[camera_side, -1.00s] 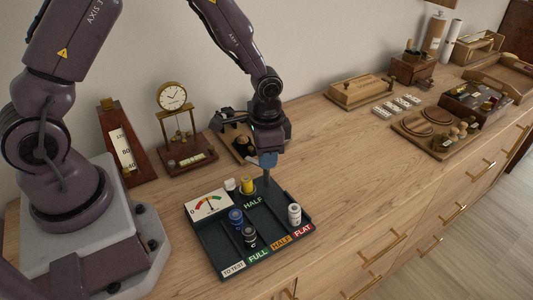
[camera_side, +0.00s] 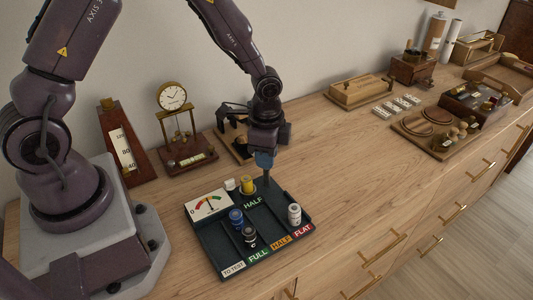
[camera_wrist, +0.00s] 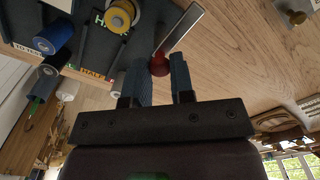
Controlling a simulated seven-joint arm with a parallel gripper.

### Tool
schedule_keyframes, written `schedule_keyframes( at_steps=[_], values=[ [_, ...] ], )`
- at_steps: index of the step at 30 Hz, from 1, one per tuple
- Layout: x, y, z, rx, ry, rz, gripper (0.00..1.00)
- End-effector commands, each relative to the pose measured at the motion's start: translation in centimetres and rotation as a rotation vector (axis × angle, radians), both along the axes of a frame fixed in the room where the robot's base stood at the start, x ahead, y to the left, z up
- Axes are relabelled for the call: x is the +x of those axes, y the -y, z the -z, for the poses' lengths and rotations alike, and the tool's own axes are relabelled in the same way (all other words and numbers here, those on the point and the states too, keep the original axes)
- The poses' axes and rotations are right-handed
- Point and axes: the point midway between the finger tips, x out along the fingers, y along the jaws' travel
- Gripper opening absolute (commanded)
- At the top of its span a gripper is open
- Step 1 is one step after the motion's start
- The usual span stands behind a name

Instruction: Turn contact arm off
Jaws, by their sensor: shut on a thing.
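The contact arm (camera_wrist: 183,30) is a flat silver strip with a red knob (camera_wrist: 160,64) at its end, in the wrist view. My gripper (camera_wrist: 160,68) has its two blue fingers on either side of that knob and is shut on it. In the side view, my gripper (camera_side: 267,180) points down at the back right edge of the dark tester tray (camera_side: 222,243); the fingers hide most of the contact arm there. A dial meter (camera_side: 208,204) with a coloured scale sits in the tray's back left corner.
The tray holds a blue cell (camera_side: 236,217), a black one (camera_side: 249,235), a yellow one (camera_side: 247,184) and a white one (camera_side: 294,214). A clock (camera_side: 172,97) and a wooden metronome (camera_side: 125,148) stand behind. The tabletop (camera_side: 350,180) right of the tray is clear.

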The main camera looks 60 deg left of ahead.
Motion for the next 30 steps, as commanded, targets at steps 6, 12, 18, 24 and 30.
schedule_keyframes(
  at_steps=[6, 12, 18, 24, 30],
  values=[
    [0.1, 0.0, 0.0, 0.001, 0.002, 0.001, 0.0],
    [0.0, 0.0, 0.0, 0.001, 0.002, 0.0, 0.48],
    [0.0, 0.0, 0.0, 0.001, 0.001, 0.0, 0.48],
    [0.1, 0.0, -1.8, 0.001, 0.005, 0.0, 0.48],
    [0.1, -0.1, -6.2, 0.002, 0.008, -0.002, 0.48]
  ],
)
